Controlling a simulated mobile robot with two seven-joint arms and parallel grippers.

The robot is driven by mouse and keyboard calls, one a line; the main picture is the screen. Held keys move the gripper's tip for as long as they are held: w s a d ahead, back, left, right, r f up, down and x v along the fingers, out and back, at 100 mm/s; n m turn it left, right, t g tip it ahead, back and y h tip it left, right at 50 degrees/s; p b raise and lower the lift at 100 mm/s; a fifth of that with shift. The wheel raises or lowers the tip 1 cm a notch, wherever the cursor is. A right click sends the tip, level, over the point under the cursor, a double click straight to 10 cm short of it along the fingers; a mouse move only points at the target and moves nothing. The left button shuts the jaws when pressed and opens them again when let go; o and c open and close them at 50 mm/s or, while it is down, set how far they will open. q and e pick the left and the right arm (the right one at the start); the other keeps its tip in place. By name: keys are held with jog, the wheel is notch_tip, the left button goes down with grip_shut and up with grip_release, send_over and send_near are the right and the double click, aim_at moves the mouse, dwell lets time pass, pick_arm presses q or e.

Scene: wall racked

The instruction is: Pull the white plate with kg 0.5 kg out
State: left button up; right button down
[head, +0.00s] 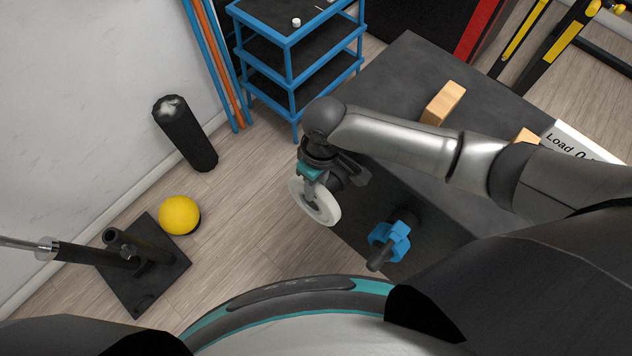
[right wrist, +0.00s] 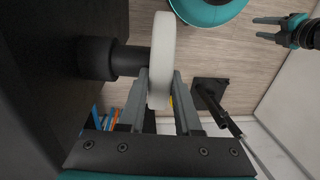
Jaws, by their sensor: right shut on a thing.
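The white plate (head: 325,207) is a small disc at the left side of the dark box. My right gripper (head: 312,186) is shut on its rim from above. In the right wrist view the plate (right wrist: 161,60) shows edge-on between the two grey fingers (right wrist: 160,95). A black peg (right wrist: 130,60) runs from the dark box wall to the plate, which is around or against the peg's outer end. Any marking on the plate is not readable. My left gripper (right wrist: 268,29) shows only in the right wrist view, empty with its fingers apart.
A blue collar (head: 390,238) sits on another peg of the dark box (head: 400,185). Wooden blocks (head: 444,103) lie on top of the box. A blue shelf (head: 290,70), a black roller (head: 185,133) and a yellow ball (head: 180,215) stand left. Open floor lies left of the plate.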

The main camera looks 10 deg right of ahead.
jog(key=shift+s+a+r+p, duration=0.15)
jog(key=shift+s+a+p, duration=0.35)
jog(key=shift+a, duration=0.2)
jog(key=shift+s+a+r+p, duration=0.1)
jog(key=shift+s+a+p, duration=0.4)
jog(key=shift+a, duration=0.15)
dwell(0.7)
jog(key=shift+s+a+p, duration=0.5)
jog(key=shift+a, duration=0.2)
jog(key=shift+r, duration=0.2)
notch_tip(320, 180, up, 7)
jog(key=p, duration=0.8)
jog(key=shift+f+p, duration=0.2)
jog(key=shift+p, duration=0.1)
dwell(0.5)
